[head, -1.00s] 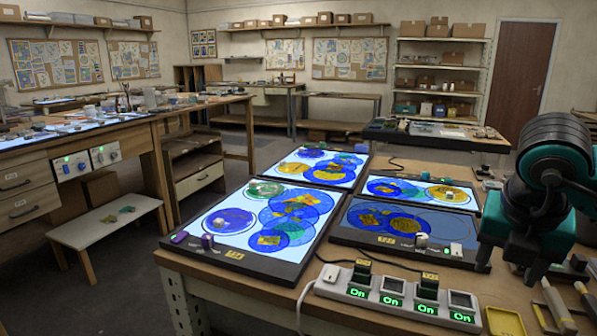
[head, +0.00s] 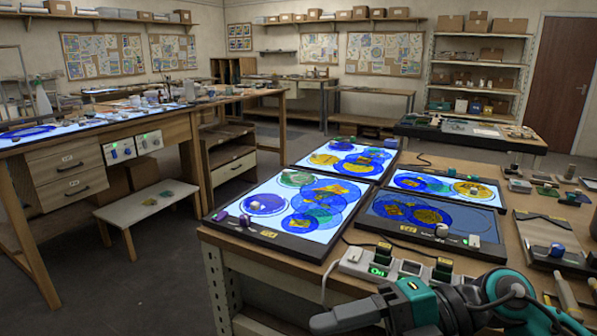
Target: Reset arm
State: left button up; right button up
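My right arm (head: 470,305), teal and dark grey, lies low across the bottom right corner in the head view. It passes in front of the near edge of the workbench and hides part of the power strip. My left arm and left gripper are not in view.
The bench (head: 240,244) carries several light panels with coloured glass discs, including a lit near-left panel (head: 232,213) and a dimmer near-right one (head: 378,222). The power strip (head: 350,267) shows a green "On". A low white stool (head: 113,210) stands left; floor between is clear.

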jog(key=w+d+r+m+t+y, duration=0.1)
jog(key=w+m+t+y, duration=0.4)
jog(key=m+t, duration=0.7)
jog(key=w+d+f+m+t+h+p, duration=0.1)
jog(key=w+d+f+m+t+h, duration=0.2)
jog(key=d+f+m+t+h, duration=0.6)
jog(key=s+f+m+g+h, duration=0.3)
jog(key=f, duration=0.4)
jog(key=s+d+f+m+g+h, duration=0.1)
jog(key=s+f+m+g+h, duration=0.1)
jog(key=f, duration=0.5)
jog(key=s+d+f+m+g+h+p, duration=0.1)
jog(key=s+f+m+g+h, duration=0.2)
jog(key=s+f, duration=0.3)
jog(key=shift+s+d+f+m+g+h, duration=0.15)
jog(key=shift+s+f+m+g+h, duration=0.2)
jog(key=shift+m+h, duration=0.5)
